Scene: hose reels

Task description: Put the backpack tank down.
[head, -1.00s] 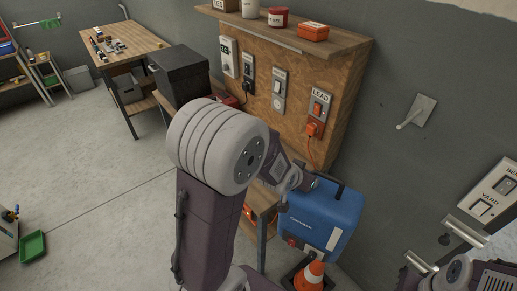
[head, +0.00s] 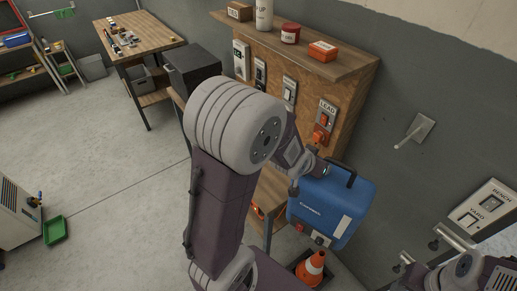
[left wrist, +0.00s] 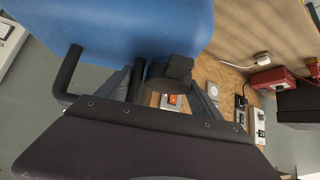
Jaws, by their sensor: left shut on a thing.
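The backpack tank (head: 325,212) is a blue box with a black handle on top and a white label on its side. In the head view it hangs right of centre, slightly tilted, in front of the grey wall. My left gripper (head: 308,176) is shut on it near the top. In the left wrist view the tank (left wrist: 130,22) fills the upper left, and the dark fingers of my left gripper (left wrist: 158,80) are against it beside black bars. The exact grip is partly hidden. Only part of my right arm shows at the lower right; its fingertips are not visible.
An orange traffic cone (head: 313,264) stands just below the tank. A wooden bench (head: 272,192) is to its left, partly behind my arm. A wooden switch board (head: 345,95) with a shelf is behind. A labelled panel (head: 484,205) is at right. Open floor (head: 110,210) lies left.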

